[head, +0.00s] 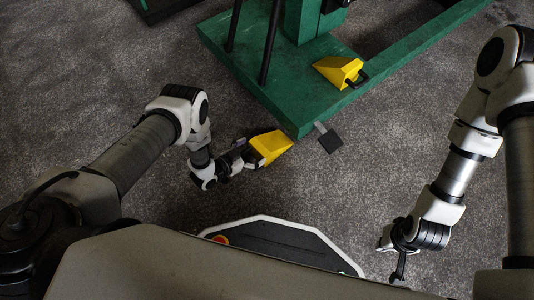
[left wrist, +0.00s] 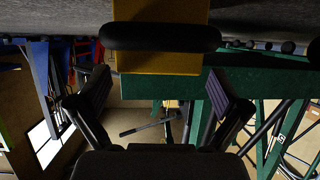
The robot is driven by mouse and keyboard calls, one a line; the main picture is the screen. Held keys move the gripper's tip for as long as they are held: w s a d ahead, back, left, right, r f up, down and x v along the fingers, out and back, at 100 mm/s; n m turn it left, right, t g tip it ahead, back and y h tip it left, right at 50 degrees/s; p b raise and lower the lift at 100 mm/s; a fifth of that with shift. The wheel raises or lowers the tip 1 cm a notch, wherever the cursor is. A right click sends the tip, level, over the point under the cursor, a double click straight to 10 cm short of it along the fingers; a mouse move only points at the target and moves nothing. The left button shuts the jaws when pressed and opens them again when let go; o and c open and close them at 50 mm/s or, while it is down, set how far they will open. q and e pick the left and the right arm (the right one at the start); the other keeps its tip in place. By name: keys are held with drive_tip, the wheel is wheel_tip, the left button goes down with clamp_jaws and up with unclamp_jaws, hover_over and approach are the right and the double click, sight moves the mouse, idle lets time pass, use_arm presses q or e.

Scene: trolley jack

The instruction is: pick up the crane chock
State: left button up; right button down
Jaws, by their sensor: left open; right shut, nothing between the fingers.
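Two yellow wedge chocks show in the head view; I cannot tell by looks which one is the crane chock. One chock (head: 271,146) is on the grey floor, right in front of my left gripper (head: 248,155). The other chock (head: 338,71), with a black handle, rests on the green base (head: 300,110). In the left wrist view a yellow chock (left wrist: 160,62) with a black bar handle (left wrist: 160,37) is close, at the top edge. My left gripper's fingers (left wrist: 160,98) are spread apart below it with nothing between them. My right gripper (head: 398,268) is shut and empty, low at the right.
The green steel base carries posts and black struts. A black pedal-like plate (head: 330,141) sticks out from its near corner. Floor (head: 400,150) is clear between the base and my right arm. A dark object with a green edge (head: 160,8) is at the top left.

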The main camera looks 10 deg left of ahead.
sight(270, 142)
use_arm(q)
drive_tip(key=b+x, duration=0.3)
drive_tip(key=x, duration=0.2)
drive_tip(key=shift+w+d+f, duration=0.1)
drive_tip(key=shift+d+f, duration=0.05)
drive_tip(key=shift+f, duration=0.15)
drive_tip(key=shift+w+d+b, duration=0.15)
drive_tip(key=shift+w+b, duration=0.05)
drive_tip(key=shift+b, duration=0.1)
drive_tip(key=shift+r, duration=0.15)
drive_tip(key=c, duration=1.5)
drive_tip(key=shift+o, duration=0.2)
drive_tip(key=shift+r, duration=0.2)
